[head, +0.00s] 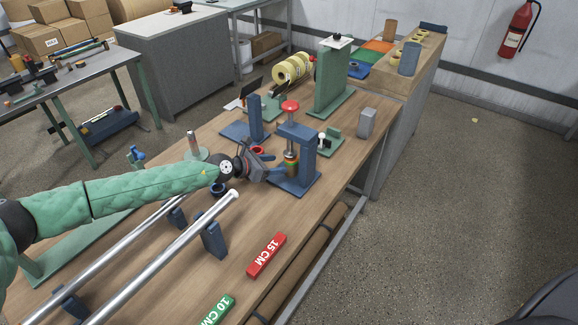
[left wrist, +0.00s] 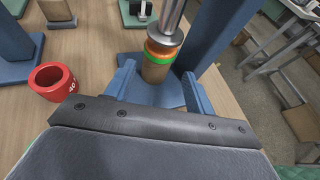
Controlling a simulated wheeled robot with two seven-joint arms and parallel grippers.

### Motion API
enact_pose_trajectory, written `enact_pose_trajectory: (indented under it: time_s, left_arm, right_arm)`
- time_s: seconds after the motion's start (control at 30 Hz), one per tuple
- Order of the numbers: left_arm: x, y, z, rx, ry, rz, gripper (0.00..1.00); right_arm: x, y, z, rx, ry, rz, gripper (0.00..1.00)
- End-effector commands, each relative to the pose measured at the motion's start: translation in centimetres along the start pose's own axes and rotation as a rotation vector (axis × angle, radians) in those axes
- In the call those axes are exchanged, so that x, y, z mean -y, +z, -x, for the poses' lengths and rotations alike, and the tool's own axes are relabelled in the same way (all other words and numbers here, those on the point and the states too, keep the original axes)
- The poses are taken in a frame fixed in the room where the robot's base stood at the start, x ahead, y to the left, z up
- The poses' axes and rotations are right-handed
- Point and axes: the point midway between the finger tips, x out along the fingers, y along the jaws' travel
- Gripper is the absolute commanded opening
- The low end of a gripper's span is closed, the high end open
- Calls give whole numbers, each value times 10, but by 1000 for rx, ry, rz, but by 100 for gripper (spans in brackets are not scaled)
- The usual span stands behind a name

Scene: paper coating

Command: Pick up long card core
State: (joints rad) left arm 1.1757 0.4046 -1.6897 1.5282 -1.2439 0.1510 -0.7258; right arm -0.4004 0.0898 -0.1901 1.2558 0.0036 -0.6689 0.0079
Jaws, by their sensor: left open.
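A brown card core (head: 291,170) stands upright in the blue press (head: 298,135), under its metal plunger. An orange and a green band circle its upper part. In the left wrist view the core (left wrist: 155,73) stands between the two blue fingers of my left gripper (left wrist: 160,82), which are open. Whether they touch it cannot be told. In the head view my left gripper (head: 268,164) reaches in from the left at the press, low above the table. My right gripper is not in view.
A red ring marked 40 (left wrist: 52,82) sits left of the fingers. The press's blue uprights stand close beyond them. Two metal rods (head: 165,255) on blue stands lie nearer. A red 15 CM block (head: 266,255) and green 10 CM block (head: 217,311) lie at the front edge.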

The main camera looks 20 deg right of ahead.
Motion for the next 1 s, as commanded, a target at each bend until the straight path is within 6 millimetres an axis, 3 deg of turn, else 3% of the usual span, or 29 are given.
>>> enact_pose_trajectory:
  time_s: [0.4, 0.73, 1.0]
  left_arm:
    - [0, 1, -32, -1, -1, 2, 54]
    - [-1, 1, -68, 1, -1, 2, 54]
    - [-2, 0, -76, 1, 0, 1, 54]
  right_arm:
    - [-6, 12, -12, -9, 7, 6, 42]
    - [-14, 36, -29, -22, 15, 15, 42]
    - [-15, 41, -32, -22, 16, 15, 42]
